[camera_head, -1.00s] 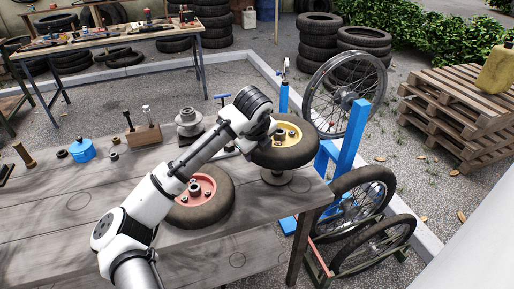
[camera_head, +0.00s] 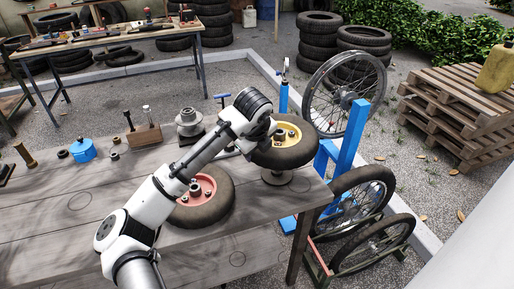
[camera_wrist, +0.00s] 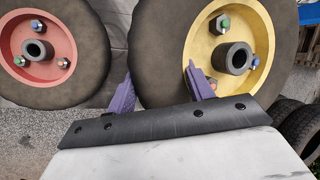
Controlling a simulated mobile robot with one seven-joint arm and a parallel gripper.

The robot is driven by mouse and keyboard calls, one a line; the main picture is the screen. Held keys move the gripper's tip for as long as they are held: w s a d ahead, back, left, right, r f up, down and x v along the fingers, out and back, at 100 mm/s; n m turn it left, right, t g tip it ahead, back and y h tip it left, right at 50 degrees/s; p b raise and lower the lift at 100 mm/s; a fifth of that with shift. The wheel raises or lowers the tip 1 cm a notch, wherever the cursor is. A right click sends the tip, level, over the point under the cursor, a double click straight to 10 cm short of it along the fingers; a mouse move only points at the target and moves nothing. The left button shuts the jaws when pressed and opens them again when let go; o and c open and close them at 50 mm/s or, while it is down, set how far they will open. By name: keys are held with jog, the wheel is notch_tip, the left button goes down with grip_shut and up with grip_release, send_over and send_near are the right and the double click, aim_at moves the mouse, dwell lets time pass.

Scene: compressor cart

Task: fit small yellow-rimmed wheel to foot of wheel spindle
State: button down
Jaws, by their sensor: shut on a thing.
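My gripper (camera_wrist: 160,92) is shut on this wheel's tyre, one purple finger on the outer edge and the other by the rim. In the head view my wrist hides the fingers. I cannot clearly make out the wheel spindle's foot.
A red-rimmed wheel (camera_head: 216,211) lies on the bench left of the yellow one, close beside it in the wrist view (camera_wrist: 40,52). A grey flanged part (camera_head: 189,121) and a wooden block (camera_head: 144,135) stand behind. A blue post (camera_head: 352,140) and spoked wheels are right.

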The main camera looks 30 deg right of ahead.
jog(key=shift+f+b, duration=3)
jog(key=shift+f, duration=2.05)
jog(key=c, duration=0.6)
grip_release()
jog(key=shift+o, duration=0.7)
jog(key=shift+f, duration=0.1)
jog(key=o, duration=0.4)
jog(key=shift+s+a+r+p, duration=0.1)
jog(key=shift+s+r+p, duration=0.05)
jog(key=shift+r+p, duration=0.4)
jog(key=shift+p+v, duration=2)
jog(key=shift+v, duration=1.05)
